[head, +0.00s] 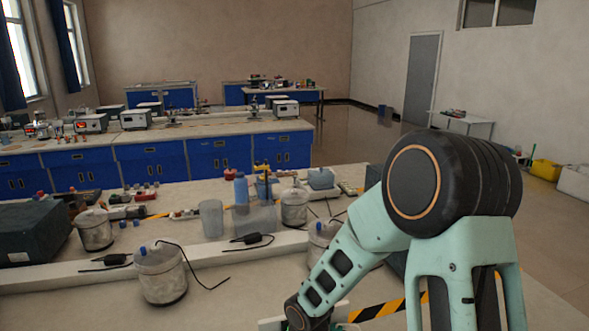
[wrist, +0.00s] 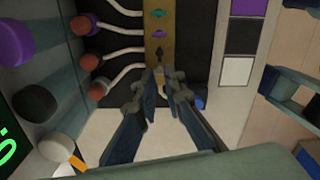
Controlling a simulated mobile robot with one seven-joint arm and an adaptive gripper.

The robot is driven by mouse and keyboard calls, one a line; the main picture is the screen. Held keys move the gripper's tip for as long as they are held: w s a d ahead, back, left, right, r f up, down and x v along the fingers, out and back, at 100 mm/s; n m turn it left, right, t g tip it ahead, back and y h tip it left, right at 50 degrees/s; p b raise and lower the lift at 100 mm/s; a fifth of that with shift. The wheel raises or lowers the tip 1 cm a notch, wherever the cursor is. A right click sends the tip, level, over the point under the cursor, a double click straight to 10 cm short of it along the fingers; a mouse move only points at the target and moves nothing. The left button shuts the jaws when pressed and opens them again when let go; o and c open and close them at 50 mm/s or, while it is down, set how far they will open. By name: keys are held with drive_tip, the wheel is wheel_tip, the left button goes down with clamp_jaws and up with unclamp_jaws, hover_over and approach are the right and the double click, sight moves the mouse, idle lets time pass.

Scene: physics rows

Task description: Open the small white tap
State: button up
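In the wrist view, my gripper (wrist: 163,88) points at a brown strip (wrist: 157,5) with a row of small taps. A green tap (wrist: 157,13), a purple tap (wrist: 157,34) and a dark tap (wrist: 158,51) show above the fingertips. A small pale piece (wrist: 160,72) shows between the fingertips. It may be the white tap, but it is mostly hidden and I cannot tell its handle's angle. The two fingers stand apart with a narrow gap, and I cannot tell whether they touch it. In the head view my gripper is out of sight below the frame.
In the wrist view, a panel on the left carries a purple knob (wrist: 12,40), a dark knob (wrist: 36,103) and a white knob (wrist: 60,147). Pale tubes (wrist: 122,48) run to the strip. Purple, black and white squares (wrist: 237,71) lie right. The head view shows cluttered benches (head: 190,130).

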drive_tip(key=shift+r+p, duration=2.45)
drive_tip(key=shift+r, duration=1.05)
